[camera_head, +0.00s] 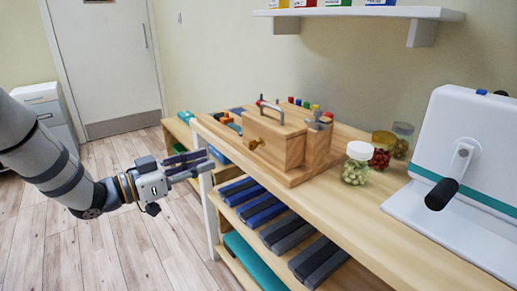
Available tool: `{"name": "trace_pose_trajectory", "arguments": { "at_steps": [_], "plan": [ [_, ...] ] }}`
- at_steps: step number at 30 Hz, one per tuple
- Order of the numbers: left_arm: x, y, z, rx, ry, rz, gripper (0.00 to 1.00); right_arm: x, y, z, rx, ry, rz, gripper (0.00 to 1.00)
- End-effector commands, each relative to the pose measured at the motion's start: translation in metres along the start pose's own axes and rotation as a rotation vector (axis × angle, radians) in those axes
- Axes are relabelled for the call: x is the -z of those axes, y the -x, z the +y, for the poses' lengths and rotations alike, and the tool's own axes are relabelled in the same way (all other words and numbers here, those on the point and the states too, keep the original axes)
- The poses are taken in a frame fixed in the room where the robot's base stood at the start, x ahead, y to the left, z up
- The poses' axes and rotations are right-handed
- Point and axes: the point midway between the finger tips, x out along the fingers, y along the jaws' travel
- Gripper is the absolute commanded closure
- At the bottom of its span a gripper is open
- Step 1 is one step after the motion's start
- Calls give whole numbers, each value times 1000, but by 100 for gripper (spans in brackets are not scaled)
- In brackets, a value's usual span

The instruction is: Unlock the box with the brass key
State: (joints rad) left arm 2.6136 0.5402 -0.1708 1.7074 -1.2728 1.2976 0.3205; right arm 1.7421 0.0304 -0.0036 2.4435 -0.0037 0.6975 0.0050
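A wooden box (275,140) with a metal handle (270,108) on top stands on a wooden base on the bench. A small brass-coloured piece (255,144) sticks out from its front face; I cannot tell whether it is the key or a fitting. My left gripper (210,160) is left of the box, in front of the bench's left end and apart from both. Its two dark fingers point right with a narrow gap between them, and I see nothing held. My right gripper is out of view.
The bench top (345,205) holds lidded jars (355,164) right of the box and a white machine with a crank (465,160). A white wall shelf (360,12) hangs above. The floor (130,240) left of the bench is clear.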

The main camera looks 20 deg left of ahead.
Motion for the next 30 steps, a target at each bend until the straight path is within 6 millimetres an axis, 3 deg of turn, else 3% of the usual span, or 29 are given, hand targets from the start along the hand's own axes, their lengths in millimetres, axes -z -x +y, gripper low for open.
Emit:
{"name": "trace_pose_trajectory", "arguments": {
  "at_steps": [4,12,15,20,27,30],
  "plan": [
    [3,-20,1,-13,-12,9,76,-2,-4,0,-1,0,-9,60],
    [2,-89,2,-11,-10,5,76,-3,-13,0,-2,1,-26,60],
    [2,-106,2,-11,-9,5,76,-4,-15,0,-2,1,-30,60],
    [3,-119,2,-9,-8,5,76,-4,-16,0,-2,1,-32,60],
    [4,-120,2,-8,-7,6,76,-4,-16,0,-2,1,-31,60],
    [4,-120,2,-8,-8,6,99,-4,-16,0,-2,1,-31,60]
  ]
}}
